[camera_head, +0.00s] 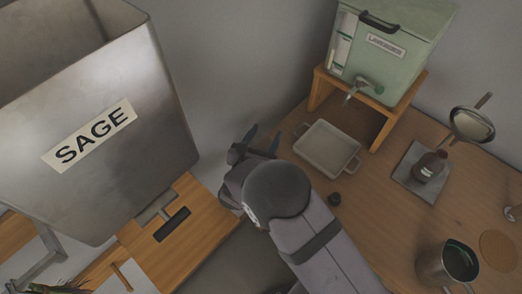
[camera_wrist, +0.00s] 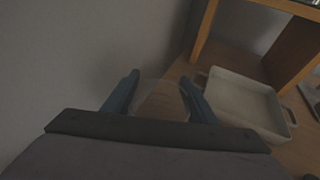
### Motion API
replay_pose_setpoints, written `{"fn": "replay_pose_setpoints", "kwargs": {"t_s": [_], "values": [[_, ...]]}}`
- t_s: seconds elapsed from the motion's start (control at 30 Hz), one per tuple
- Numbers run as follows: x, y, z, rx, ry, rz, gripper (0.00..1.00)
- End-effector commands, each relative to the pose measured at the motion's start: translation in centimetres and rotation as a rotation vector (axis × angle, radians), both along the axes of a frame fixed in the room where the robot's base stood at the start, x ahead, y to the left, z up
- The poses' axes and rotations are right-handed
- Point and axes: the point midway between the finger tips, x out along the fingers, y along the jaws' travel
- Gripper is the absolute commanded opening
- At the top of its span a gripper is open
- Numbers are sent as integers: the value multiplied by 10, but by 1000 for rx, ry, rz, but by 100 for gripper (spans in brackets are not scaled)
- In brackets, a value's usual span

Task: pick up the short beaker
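A faint clear glass vessel (camera_wrist: 160,100), which looks like the short beaker, shows in the wrist view between the two blue fingers of my gripper (camera_wrist: 160,88). Its rim is faint and brown shows through it. The fingers stand apart, one on each side of the glass. I cannot tell whether both touch it. In the head view my gripper (camera_head: 262,142) is over the left end of the wooden table, by the grey wall. The glass cannot be made out there, and my arm covers part of that area.
A pale two-handled tray (camera_head: 327,150) lies just right of my gripper, below the green tapped container (camera_head: 390,50) on its wooden stand (camera_head: 384,128). A large metal SAGE bin (camera_head: 120,160) stands left. A metal beaker (camera_head: 433,264), dark bottle (camera_head: 430,165) and strainer (camera_head: 470,124) are at right.

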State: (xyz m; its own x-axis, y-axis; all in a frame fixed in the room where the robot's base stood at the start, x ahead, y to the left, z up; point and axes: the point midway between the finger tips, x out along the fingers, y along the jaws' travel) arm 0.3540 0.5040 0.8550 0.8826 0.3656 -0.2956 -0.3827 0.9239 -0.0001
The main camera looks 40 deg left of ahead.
Motion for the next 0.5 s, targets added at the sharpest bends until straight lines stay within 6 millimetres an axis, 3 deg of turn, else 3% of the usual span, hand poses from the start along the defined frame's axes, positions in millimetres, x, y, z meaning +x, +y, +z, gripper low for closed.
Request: {"fn": "replay_pose_setpoints", "kwargs": {"t_s": [0.5], "values": [[0,0,7,3,-1,-1,28]]}}
